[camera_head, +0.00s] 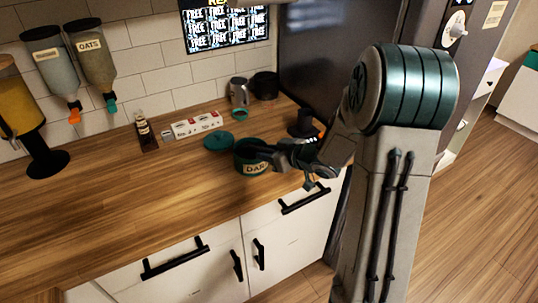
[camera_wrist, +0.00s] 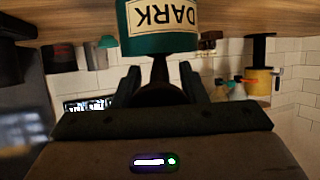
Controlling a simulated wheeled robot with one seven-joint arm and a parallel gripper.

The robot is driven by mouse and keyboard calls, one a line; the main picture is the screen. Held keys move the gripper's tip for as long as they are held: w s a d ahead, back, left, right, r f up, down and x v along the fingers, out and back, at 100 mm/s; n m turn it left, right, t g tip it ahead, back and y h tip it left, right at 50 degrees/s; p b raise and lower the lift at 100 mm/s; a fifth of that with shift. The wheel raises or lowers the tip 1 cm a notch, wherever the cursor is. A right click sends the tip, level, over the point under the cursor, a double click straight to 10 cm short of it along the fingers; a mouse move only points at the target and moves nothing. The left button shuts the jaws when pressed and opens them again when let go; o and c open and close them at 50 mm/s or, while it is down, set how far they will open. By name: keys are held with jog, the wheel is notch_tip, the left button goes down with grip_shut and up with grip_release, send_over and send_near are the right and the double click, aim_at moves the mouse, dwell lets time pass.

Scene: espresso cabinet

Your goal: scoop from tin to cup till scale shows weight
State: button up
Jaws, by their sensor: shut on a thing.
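A dark green tin (camera_head: 252,158) with a "DARK" label stands on the counter, and it also shows upside down in the wrist view (camera_wrist: 162,42). A teal round lid (camera_head: 218,141) lies behind and left of it. My gripper (camera_head: 275,154) is at the tin's right side. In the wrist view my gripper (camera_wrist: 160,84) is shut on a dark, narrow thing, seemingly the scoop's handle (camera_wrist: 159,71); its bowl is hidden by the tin. A black device (camera_head: 304,125) stands behind my gripper; I cannot tell whether it is the scale. I cannot clearly identify the cup.
A white strip (camera_head: 197,123), a small bottle (camera_head: 143,127), a grey metal jug (camera_head: 239,91) and a black pot (camera_head: 265,85) stand near the wall. Dispensers (camera_head: 92,52) hang at left. A dark panel (camera_head: 318,60) rises at right.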

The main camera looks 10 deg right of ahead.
jog(key=shift+s+d+f+t+y+b, duration=0.3)
jog(key=shift+t+b, duration=0.4)
jog(key=shift+b, duration=1.55)
jog(key=shift+s+d+r+t+y+b, duration=0.15)
jog(key=shift+r+t+y+b, duration=0.2)
jog(key=shift+b, duration=0.7)
jog(key=shift+s+a+r+t+y+b, duration=0.15)
jog(key=shift+t+y+b, duration=0.25)
jog(key=shift+b, duration=0.65)
jog(key=shift+s+d+r+p, duration=0.1)
jog(key=shift+r+p, duration=0.5)
jog(key=shift+r, duration=0.2)
jog(key=shift+s+d+r+p, duration=0.1)
jog(key=shift+r+p, duration=0.5)
jog(key=shift+r, duration=0.2)
jog(key=shift+r, duration=0.1)
